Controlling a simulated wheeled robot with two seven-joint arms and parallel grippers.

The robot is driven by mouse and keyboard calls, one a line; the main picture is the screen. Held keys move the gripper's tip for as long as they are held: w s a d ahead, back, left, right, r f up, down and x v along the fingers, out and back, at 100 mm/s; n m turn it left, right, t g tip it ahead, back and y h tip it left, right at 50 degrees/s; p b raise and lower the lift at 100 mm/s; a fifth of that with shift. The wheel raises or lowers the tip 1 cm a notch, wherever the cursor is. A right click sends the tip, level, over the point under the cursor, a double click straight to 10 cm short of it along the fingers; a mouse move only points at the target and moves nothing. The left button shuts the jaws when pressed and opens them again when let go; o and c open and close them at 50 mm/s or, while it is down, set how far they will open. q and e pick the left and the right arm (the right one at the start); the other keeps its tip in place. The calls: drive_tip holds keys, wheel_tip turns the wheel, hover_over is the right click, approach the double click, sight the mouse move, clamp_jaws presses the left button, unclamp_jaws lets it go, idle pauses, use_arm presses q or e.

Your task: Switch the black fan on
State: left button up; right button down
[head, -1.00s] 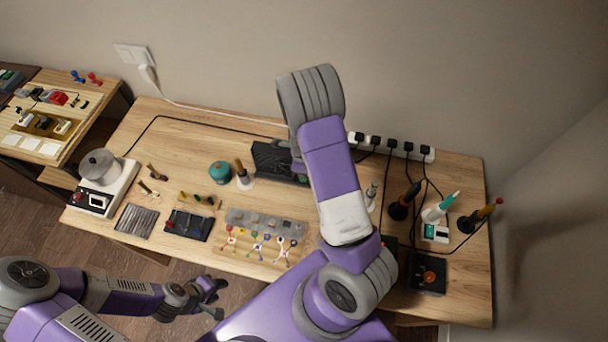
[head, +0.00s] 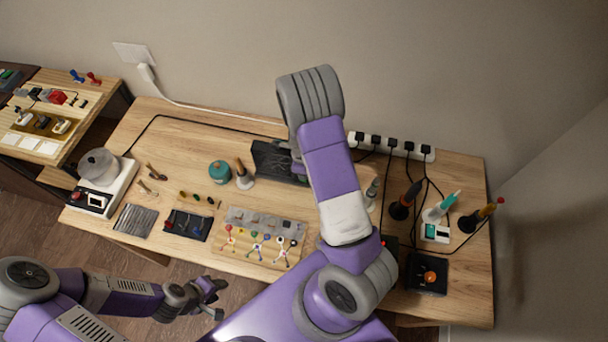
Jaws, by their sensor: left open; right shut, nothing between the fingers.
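The black fan appears to be the dark ribbed block (head: 271,160) at the back middle of the workbench. Its right part is hidden by my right arm, and I cannot make out its switch. My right gripper (head: 297,154) is mostly hidden behind my own forearm. Only a small grey part shows at the fan's right side; it is shut and empty, and I cannot tell whether it touches the fan. My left gripper (head: 212,296) is open and empty, in front of the bench's front edge.
A white power strip (head: 398,149) with several black plugs lies at the back right. A black box with an orange knob (head: 429,276) and several upright tools stand at the right. A hotplate with a pot (head: 99,168) stands at the left. A teal jar (head: 220,172) stands left of the fan.

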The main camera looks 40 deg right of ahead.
drive_tip(key=shift+f+b, duration=0.35)
drive_tip(key=shift+f, duration=0.15)
wheel_tip(320, 180, up, 7)
drive_tip(key=p, duration=0.7)
drive_tip(key=shift+r, duration=0.1)
idle(0.6)
